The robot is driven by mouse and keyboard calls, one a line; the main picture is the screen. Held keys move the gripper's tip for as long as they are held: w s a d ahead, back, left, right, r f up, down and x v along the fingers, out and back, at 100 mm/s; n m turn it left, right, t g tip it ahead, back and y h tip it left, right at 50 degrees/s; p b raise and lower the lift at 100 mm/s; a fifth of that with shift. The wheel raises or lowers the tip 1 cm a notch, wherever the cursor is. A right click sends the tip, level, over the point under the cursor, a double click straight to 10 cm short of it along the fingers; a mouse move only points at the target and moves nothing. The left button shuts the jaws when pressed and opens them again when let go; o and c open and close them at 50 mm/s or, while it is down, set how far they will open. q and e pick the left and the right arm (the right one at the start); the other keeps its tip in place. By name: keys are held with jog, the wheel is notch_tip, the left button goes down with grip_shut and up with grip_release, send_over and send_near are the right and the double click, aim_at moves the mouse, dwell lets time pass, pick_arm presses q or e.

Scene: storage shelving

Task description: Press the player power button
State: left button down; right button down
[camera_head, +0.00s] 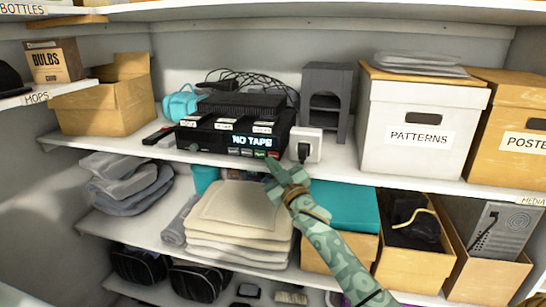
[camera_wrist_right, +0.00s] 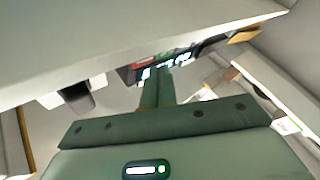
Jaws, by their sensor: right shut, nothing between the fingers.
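The black player (camera_head: 212,138) stands on the middle shelf with its display reading "NO TAPE". A row of small buttons runs under the display; a green one (camera_head: 260,154) and a red one (camera_head: 273,154) sit at its right end. Which is the power button I cannot read. My right gripper (camera_head: 270,162) is shut and empty, its fingertips just below and in front of these right-hand buttons. Whether they touch the player I cannot tell. In the right wrist view the shut fingers (camera_wrist_right: 160,72) point at the player's front (camera_wrist_right: 132,74), hiding part of it. My left gripper is out of view.
A white socket box with a black plug (camera_head: 312,143) stands right of the player. The shelf edge (camera_head: 350,176) runs close by my right gripper. Folded beige cloths (camera_head: 240,215) lie below; a white "PATTERNS" box (camera_head: 415,110) stands farther right.

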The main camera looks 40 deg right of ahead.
dwell(0.8)
jog(key=shift+w+d, duration=0.25)
jog(key=shift+d, duration=0.05)
jog(key=shift+w+d, duration=0.25)
jog(key=shift+d, duration=0.05)
dwell(0.6)
dwell(0.3)
jog(key=shift+s+a+p, duration=0.55)
jog(key=shift+a, duration=0.05)
